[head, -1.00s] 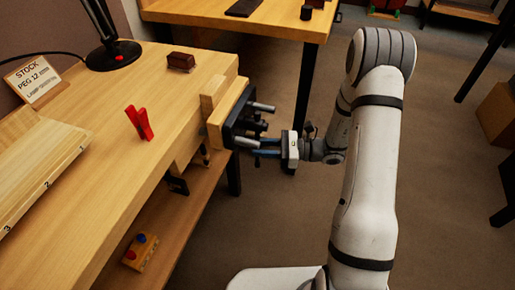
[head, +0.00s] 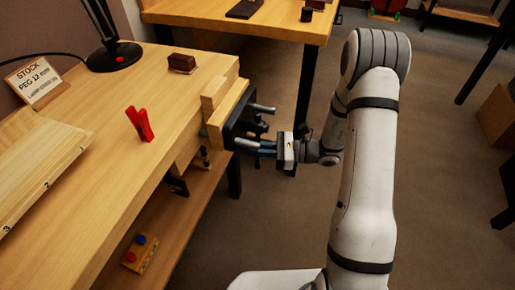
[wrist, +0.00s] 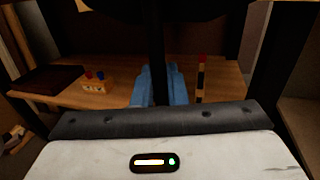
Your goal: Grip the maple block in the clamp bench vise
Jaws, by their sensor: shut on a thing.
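The pale maple block (head: 213,95) stands upright in the bench vise, between the wooden front jaw (head: 229,115) and the bench edge. Whether the jaw presses on it I cannot tell. The vise's black body and metal handle parts (head: 262,108) stick out in front of the jaw. My gripper (head: 256,147) is in front of the vise with its blue fingers pointing at it. In the wrist view the blue fingers (wrist: 160,85) are shut on a dark upright bar (wrist: 158,45), which looks like the vise handle. The block is not visible in the wrist view.
On the bench top (head: 170,105) are a red clamp (head: 139,124), a dark brown block (head: 182,63), a lamp (head: 112,55) and a sign (head: 37,82). A lower shelf holds a small block with coloured knobs (head: 141,253). The floor right of the vise is clear.

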